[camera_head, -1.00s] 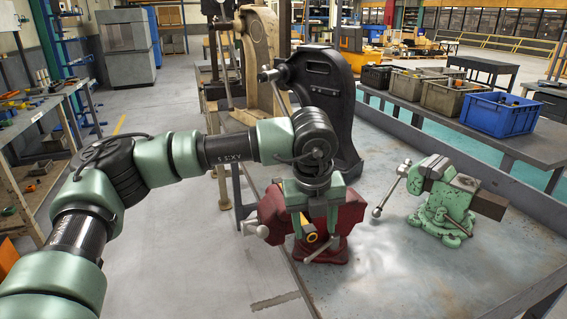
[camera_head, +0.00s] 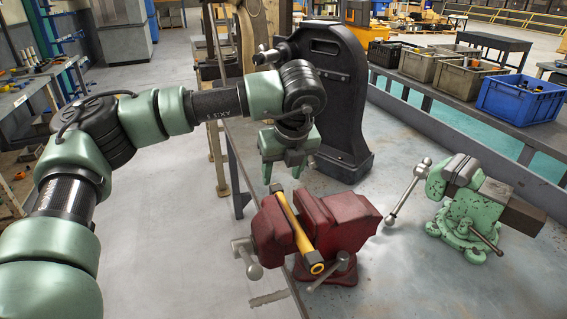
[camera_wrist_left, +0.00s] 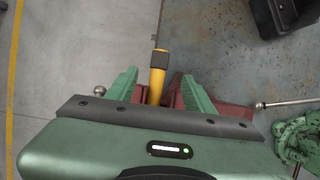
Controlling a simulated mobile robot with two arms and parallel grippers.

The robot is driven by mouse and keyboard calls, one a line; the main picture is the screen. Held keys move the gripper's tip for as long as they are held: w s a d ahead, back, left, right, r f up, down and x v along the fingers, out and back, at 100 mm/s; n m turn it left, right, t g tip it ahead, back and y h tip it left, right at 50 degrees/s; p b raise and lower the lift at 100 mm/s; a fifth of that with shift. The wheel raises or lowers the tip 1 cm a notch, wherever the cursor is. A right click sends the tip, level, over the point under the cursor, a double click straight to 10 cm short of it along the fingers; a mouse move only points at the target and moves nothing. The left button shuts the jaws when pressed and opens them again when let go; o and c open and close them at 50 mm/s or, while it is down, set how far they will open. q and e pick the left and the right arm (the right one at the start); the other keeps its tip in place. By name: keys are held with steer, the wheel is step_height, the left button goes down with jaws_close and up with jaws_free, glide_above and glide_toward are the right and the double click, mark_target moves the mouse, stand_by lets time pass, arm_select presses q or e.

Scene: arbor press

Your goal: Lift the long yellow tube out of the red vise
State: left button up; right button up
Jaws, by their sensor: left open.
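The long yellow tube (camera_head: 298,228) with dark end sections lies slanted between the jaws of the red vise (camera_head: 340,222), its near ring-shaped end showing at the front. My left gripper (camera_head: 282,176) is open and empty, fingers pointing down, above and behind the tube's far end. In the left wrist view the tube (camera_wrist_left: 157,80) appears between the two spread green fingers, with its dark end beyond them. Parts of the red vise show beside the fingers there. My gripper body hides the rest of the tube in that view. My right gripper is not in view.
A black arbor press (camera_head: 335,100) stands just behind my left gripper. A green vise (camera_head: 465,210) with a dark block stands to the right on the metal bench (camera_head: 420,285). Blue (camera_head: 522,100) and grey crates stand on the table behind. Bare floor lies left of the bench.

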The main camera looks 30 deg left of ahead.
mark_target(278, 191)
arm_select(q)
steer(key=f, duration=0.1)
steer(key=f+p, duration=0.1)
steer(key=f, duration=0.1)
steer(key=shift+a+f, duration=0.1)
steer(key=shift+a, duration=0.3)
steer(key=shift+p+x, duration=0.3)
steer(key=shift+x, duration=0.8)
steer(key=shift+w+a+f, duration=0.15)
steer(key=shift+w+f, duration=0.15)
steer(key=shift+f, duration=0.2)
steer(key=shift+c, duration=0.3)
jaws_close()
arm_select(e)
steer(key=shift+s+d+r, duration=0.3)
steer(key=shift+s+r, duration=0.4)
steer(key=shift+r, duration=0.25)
